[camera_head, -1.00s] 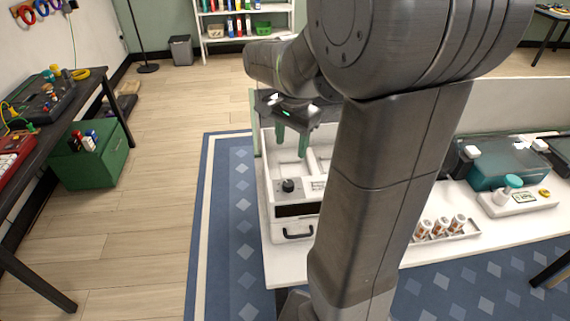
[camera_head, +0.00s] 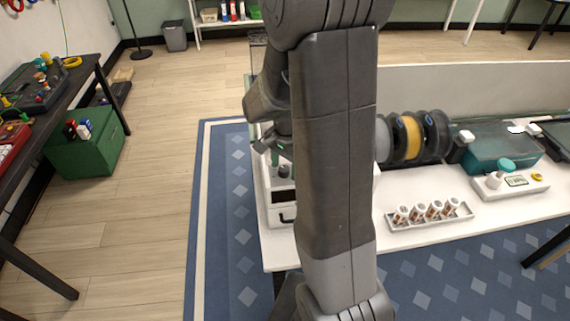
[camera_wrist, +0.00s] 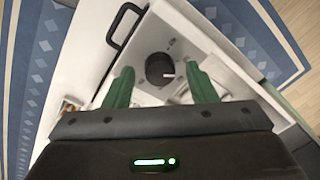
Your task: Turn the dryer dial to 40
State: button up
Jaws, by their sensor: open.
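The dryer (camera_head: 263,208) is a white box at the left end of the white table, partly hidden behind my arm in the head view. Its black round dial (camera_wrist: 159,69) shows in the wrist view, with a white pointer mark toward the right of that picture. The scale numbers cannot be read. My gripper (camera_wrist: 160,72) is open, with one green finger on each side of the dial in the picture and a visible gap to it on both sides. Contact with the dial does not show. In the head view my gripper (camera_head: 273,153) is partly hidden over the dryer.
The dryer's black handle (camera_wrist: 126,26) is on its front face. Filament spools (camera_head: 412,137), a tray of small labelled cylinders (camera_head: 430,215) and a teal-lidded box (camera_head: 500,150) stand right of my arm. A green cabinet (camera_head: 85,145) stands at left; the floor between is clear.

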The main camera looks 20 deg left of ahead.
jog(key=shift+c, duration=0.4)
jog(key=c, duration=0.9)
jog(key=shift+n, duration=0.3)
jog(key=n+b, duration=0.1)
jog(key=n, duration=0.2)
jog(key=shift+n, duration=0.3)
jog(key=n+b, duration=0.1)
jog(key=n, duration=0.4)
jog(key=shift+w+a, duration=0.1)
jog(key=n+b, duration=0.1)
jog(key=n, duration=0.5)
jog(key=shift+g, duration=0.4)
jog(key=n+b, duration=0.1)
jog(key=n, duration=0.3)
jog(key=shift+a+n, duration=0.1)
jog(key=shift+n, duration=0.2)
jog(key=shift+h, duration=0.3)
